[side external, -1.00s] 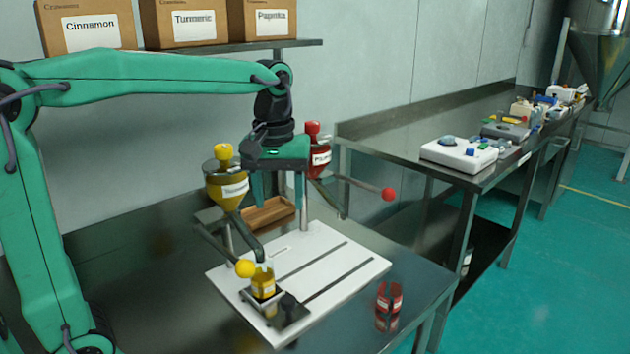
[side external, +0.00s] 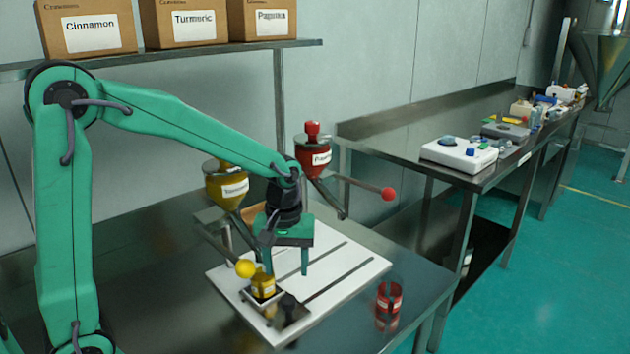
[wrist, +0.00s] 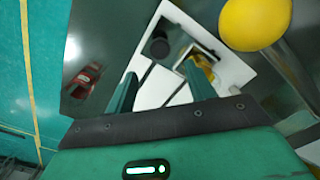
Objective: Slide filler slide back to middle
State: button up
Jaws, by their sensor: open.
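The filler slide is a small dark and pale carriage (side external: 274,319) at the near-left end of the white slotted board (side external: 345,268). A yellow-labelled jar (side external: 263,286) sits in its holder. The slide's black knob (side external: 289,304) stands to the right of the jar, and the knob (wrist: 158,46) also shows in the wrist view. My gripper (side external: 287,271) points down above the board, behind the jar and knob. Its fingers (wrist: 160,76) are apart with nothing between them. The wrist view shows the jar (wrist: 204,66) partly hidden behind one finger.
A yellow ball-ended lever (side external: 245,268) is close to the left of the jar. The yellow hopper (side external: 226,188) and red hopper (side external: 313,158) stand behind; a red ball lever (side external: 388,194) sticks out right. A red jar (side external: 389,297) stands beside the board.

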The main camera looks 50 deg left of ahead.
aim_at(288, 299)
jog(key=shift+f, duration=0.45)
jog(key=shift+f, duration=0.1)
jog(key=shift+f, duration=3.8)
jog(key=shift+c, duration=0.2)
grip_shut()
jog(key=shift+w+r, duration=0.1)
jog(key=shift+w, duration=6.5)
jog(key=shift+o, duration=0.2)
grip_release()
jog(key=shift+s, duration=0.1)
